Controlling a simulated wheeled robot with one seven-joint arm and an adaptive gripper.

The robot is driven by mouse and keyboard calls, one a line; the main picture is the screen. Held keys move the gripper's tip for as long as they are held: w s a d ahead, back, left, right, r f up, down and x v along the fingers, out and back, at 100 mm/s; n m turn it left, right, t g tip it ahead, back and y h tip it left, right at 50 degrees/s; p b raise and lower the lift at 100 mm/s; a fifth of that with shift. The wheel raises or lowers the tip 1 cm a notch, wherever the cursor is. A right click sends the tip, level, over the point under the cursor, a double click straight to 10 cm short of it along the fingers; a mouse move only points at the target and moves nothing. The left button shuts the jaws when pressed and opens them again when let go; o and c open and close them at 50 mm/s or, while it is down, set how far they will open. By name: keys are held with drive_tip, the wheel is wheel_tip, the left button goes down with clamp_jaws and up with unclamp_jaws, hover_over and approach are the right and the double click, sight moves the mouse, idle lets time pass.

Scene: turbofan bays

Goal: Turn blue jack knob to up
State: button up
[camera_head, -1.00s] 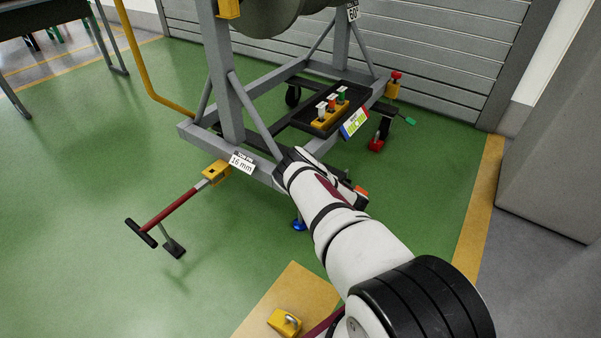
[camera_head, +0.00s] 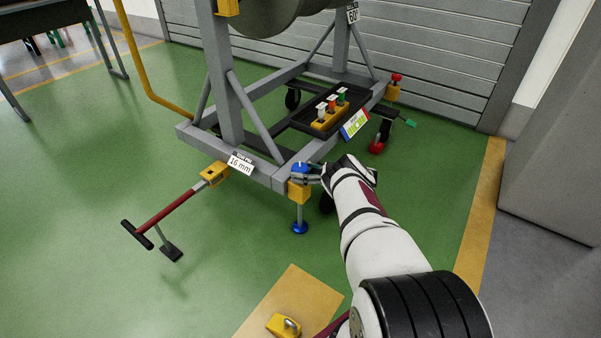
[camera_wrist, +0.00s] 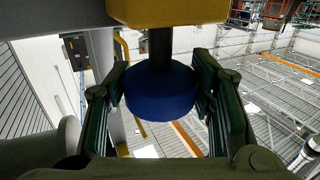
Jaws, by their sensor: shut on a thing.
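The blue jack knob (camera_head: 300,168) sits on top of a yellow jack block (camera_head: 299,191) at the near corner of the grey stand. A thin stem runs down from the block to a blue foot (camera_head: 299,228) on the floor. My gripper (camera_head: 312,174) comes in from the right at knob height. In the wrist view, the round blue knob (camera_wrist: 160,92) lies between the two green-padded fingers of my gripper (camera_wrist: 162,85), with a dark stem and the yellow block (camera_wrist: 172,11) above it in the picture. My gripper is shut on the knob.
The grey stand frame (camera_head: 225,155) carries a black tray (camera_head: 300,121) with several coloured knobs. A red-handled tow bar (camera_head: 170,208) sticks out at left. A yellow padlock-like block (camera_head: 284,324) lies on the floor in front. Green floor is open at left.

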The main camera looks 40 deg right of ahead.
sight(300, 167)
drive_tip(key=shift+w+a+r+n+g+y, duration=0.1)
drive_tip(key=shift+n+g+y, duration=0.6)
drive_tip(key=shift+g, duration=0.2)
idle(0.4)
drive_tip(key=o, duration=1.2)
drive_tip(key=shift+r, duration=4.95)
